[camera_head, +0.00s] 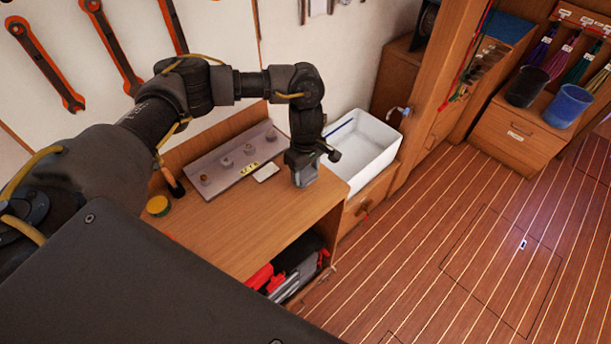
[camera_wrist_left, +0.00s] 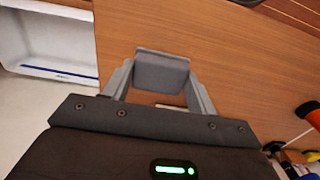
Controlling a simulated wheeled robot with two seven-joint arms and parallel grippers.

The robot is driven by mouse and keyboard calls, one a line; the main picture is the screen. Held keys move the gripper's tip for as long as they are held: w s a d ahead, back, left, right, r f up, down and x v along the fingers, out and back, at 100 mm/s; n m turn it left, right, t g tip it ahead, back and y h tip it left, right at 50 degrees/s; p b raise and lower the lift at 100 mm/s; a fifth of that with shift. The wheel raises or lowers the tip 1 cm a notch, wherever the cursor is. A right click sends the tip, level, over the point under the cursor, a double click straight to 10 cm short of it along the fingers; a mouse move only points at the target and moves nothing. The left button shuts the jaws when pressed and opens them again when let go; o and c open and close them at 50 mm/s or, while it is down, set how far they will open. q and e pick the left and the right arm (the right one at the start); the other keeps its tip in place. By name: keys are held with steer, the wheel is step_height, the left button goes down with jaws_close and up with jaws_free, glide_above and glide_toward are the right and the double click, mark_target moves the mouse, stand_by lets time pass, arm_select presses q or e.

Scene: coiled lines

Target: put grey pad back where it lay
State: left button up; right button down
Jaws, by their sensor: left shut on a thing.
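The grey pad (camera_wrist_left: 161,74) is a small block with a paler face, held between the two fingers of my left gripper (camera_wrist_left: 162,85) in the left wrist view. In the head view my left gripper (camera_head: 303,167) points down over the right end of the wooden worktop (camera_head: 245,215), close to the white sink. The pad (camera_head: 307,176) shows there below the gripper, partly hidden by it. I cannot tell whether the pad touches the worktop or is just above it. My right gripper is not in view.
A grey metal plate with several knobs (camera_head: 231,160) lies along the back of the worktop, with a small white piece (camera_head: 266,172) before it. The white sink (camera_head: 374,151) adjoins at right. The worktop's front middle is clear.

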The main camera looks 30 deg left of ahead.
mark_target(305, 172)
arm_select(q)
steer(key=shift+w+a+f, duration=0.1)
steer(key=shift+a+f, duration=0.05)
steer(key=shift+f, duration=0.4)
step_height(305, 172, down, 2)
steer(key=shift+f+p, duration=0.2)
steer(key=shift+p, duration=0.45)
steer(key=shift+f+b, duration=0.3)
steer(key=shift+b, duration=0.05)
steer(key=o, duration=0.9)
steer(key=shift+r, duration=0.1)
steer(key=shift+o, duration=0.2)
steer(key=shift+r, duration=0.1)
